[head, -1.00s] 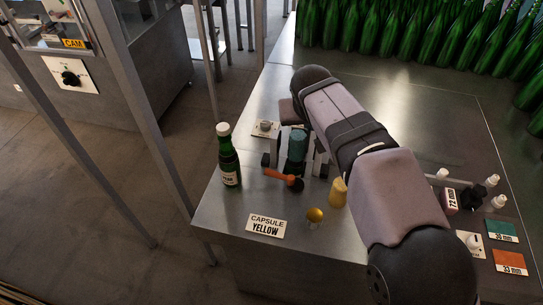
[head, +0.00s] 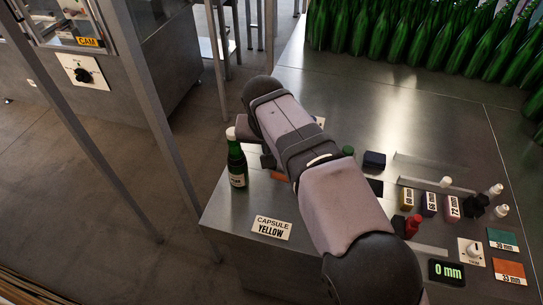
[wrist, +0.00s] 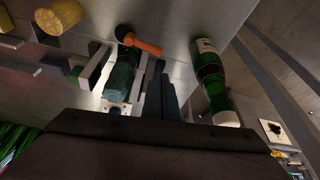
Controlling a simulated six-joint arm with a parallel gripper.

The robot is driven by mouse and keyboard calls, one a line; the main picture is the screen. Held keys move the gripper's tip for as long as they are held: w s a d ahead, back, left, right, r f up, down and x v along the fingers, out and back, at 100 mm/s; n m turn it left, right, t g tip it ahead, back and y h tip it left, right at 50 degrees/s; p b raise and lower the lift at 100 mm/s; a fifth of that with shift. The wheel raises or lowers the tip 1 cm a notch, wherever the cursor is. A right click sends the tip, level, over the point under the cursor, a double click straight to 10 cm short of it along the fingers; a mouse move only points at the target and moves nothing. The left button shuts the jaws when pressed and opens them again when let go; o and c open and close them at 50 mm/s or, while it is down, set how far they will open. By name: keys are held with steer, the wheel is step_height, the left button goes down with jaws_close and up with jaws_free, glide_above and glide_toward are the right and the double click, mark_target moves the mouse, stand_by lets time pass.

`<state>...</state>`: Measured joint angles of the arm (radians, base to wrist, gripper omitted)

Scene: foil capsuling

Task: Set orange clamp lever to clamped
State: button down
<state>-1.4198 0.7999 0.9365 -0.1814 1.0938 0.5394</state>
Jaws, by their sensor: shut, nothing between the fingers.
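The orange clamp lever (wrist: 140,43) shows in the wrist view, with a dark pivot at its left end. It extends right and slightly down from that pivot. In the head view only a bit of the orange lever (head: 281,176) shows beside my arm. A teal cylinder (wrist: 121,78) sits between grey brackets below the lever in the wrist view. My gripper (wrist: 160,85) is shut and empty. Its fingertips appear just below the lever's free end in the wrist view; I cannot tell whether they touch it. My arm hides most of the clamp in the head view.
A green bottle (head: 237,166) stands upright left of the clamp, close to my gripper's side. A "CAPSULE YELLOW" card (head: 272,228) lies at the table's front. Several small coloured blocks and a 0 mm display (head: 447,272) are at the right. Many green bottles (head: 420,35) fill the back.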

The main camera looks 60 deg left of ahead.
steer(key=shift+p+x, duration=1.85)
steer(key=shift+x, duration=2.95)
